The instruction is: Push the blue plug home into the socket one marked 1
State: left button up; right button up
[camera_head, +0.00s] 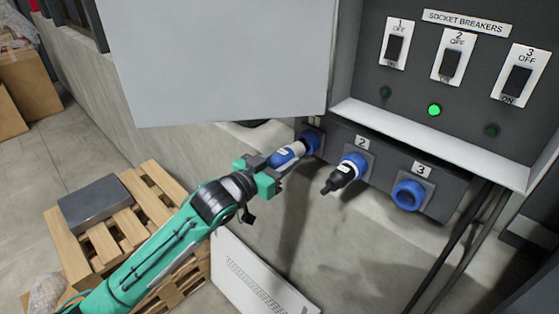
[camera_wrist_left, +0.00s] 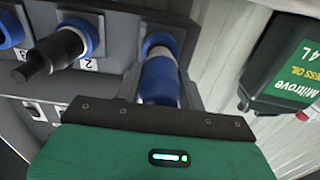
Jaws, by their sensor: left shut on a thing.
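My left gripper (camera_head: 265,170) is shut on the blue plug (camera_head: 288,153), which has a white band. The plug points at socket one (camera_head: 313,141), the leftmost blue socket in the row, and its front meets the socket's mouth. I cannot tell how deep it sits. Socket one's number plate is mostly hidden by the open door. In the left wrist view the plug (camera_wrist_left: 160,82) lines up with the blue socket ring (camera_wrist_left: 160,42), and the dark jaw edge (camera_wrist_left: 150,116) covers the plug's rear. My right gripper is not in view.
Socket 2 (camera_head: 356,161) holds a black and white plug (camera_head: 339,178); socket 3 (camera_head: 408,194) is empty. The open cabinet door (camera_head: 215,60) hangs above my left arm. Breaker 2's lamp (camera_head: 434,110) glows green. A pallet (camera_head: 150,205) stands below. An oil can (camera_wrist_left: 285,65) is near the socket box.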

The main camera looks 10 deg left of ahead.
aim_at(291, 154)
pick_arm(q)
jog(key=shift+r+p, duration=0.1)
jog(key=shift+p, duration=0.3)
dwell(1.0)
jog(key=shift+p+x, duration=1.5)
jog(key=shift+x, duration=0.1)
dwell(5.0)
